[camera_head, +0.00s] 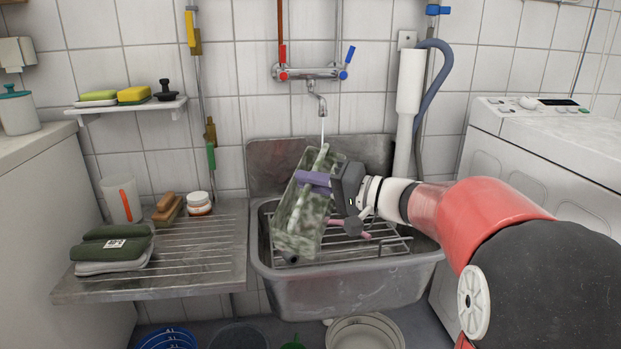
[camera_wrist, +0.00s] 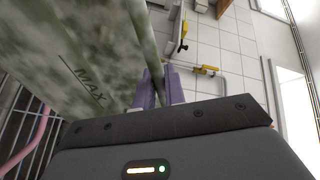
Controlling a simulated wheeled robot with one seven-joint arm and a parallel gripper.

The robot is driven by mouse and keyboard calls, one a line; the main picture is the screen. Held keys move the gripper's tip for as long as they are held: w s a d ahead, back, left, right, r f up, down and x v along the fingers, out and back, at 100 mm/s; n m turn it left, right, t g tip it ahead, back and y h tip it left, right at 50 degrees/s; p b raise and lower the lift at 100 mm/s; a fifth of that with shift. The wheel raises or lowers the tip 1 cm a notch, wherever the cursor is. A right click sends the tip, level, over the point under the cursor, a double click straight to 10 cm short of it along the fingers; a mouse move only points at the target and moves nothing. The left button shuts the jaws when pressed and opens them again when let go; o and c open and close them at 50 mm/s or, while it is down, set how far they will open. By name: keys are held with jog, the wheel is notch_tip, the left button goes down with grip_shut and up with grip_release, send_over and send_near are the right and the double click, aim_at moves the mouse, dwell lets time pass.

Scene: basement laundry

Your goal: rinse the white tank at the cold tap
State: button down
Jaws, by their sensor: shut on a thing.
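The white tank (camera_head: 300,222) is a pale box mottled with dark green grime, with a "MAX" mark on its wall in the wrist view (camera_wrist: 75,60). It is tilted over the sink (camera_head: 345,285), under the mixer tap (camera_head: 308,72). A thin stream of water (camera_head: 322,128) runs from the spout down to the tank's upper end. The blue cold lever (camera_head: 348,62) is on the tap's right, the red one (camera_head: 283,62) on its left. My gripper (camera_head: 308,180) is shut with its purple fingers on the tank's edge bar, also seen in the wrist view (camera_wrist: 160,90).
A wire rack (camera_head: 375,244) and a pink rod (camera_head: 362,235) lie in the sink. The ribbed drainboard (camera_head: 205,240) at left holds green cloths (camera_head: 113,245), a cup (camera_head: 122,200), a brush and a jar. A washing machine (camera_head: 540,150) stands at right.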

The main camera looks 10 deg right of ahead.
aim_at(303, 169)
jog(key=w, duration=0.1)
jog(key=w+p, duration=0.2)
jog(key=w, duration=0.1)
jog(key=shift+w+d+f, duration=0.1)
jog(key=shift+d+f, duration=0.1)
jog(key=shift+d, duration=0.15)
jog(key=shift+w+d+f, duration=0.15)
jog(key=shift+w+f, duration=0.3)
jog(key=shift+w, duration=0.4)
jog(key=shift+w+d+f+b, duration=0.15)
jog(key=shift+w, duration=0.65)
jog(key=shift+w+d+f+b, duration=0.1)
jog(key=shift+w+b, duration=0.05)
jog(key=shift+w, duration=0.65)
jog(key=shift+d, duration=0.15)
jog(key=shift+s+d+b, duration=0.1)
jog(key=shift+d+b, duration=0.4)
jog(key=shift+a, duration=0.2)
jog(key=shift+a+b, duration=0.45)
jog(key=shift+b, duration=0.15)
jog(key=shift+d, duration=0.1)
